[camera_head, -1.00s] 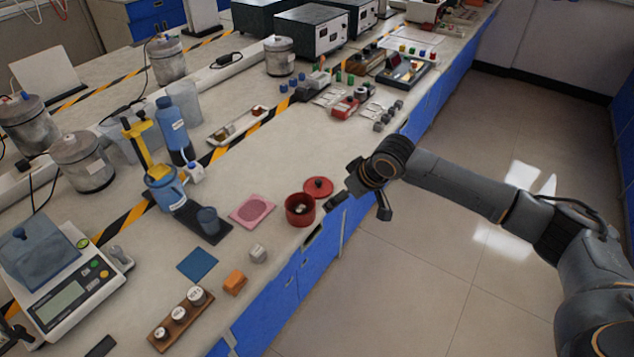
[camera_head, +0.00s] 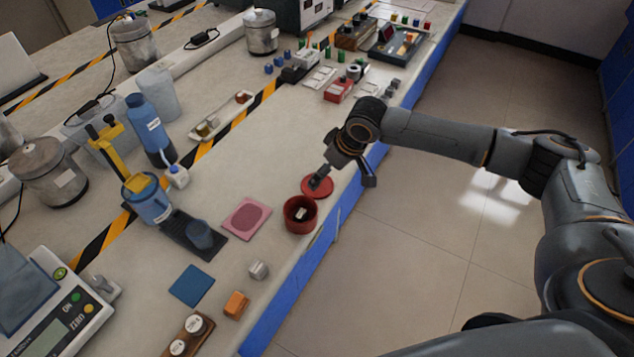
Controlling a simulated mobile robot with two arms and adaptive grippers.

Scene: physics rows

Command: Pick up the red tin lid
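The red tin lid (camera_head: 323,189) lies on the bench near its front edge, just behind the open red tin (camera_head: 300,228). The tin holds a small pale object. My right gripper (camera_head: 344,181) is open, its two fingers spread apart. One finger is over the lid and hides part of it, including its knob; the other is out to the right, near the bench edge. I cannot tell whether the finger touches the lid. My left gripper is not in view.
A pink mat (camera_head: 246,219) lies left of the tin. A grey block (camera_head: 259,270), an orange block (camera_head: 236,304) and a blue square (camera_head: 191,286) lie nearer. A red box (camera_head: 339,90) stands further back. The bench between lid and box is mostly clear.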

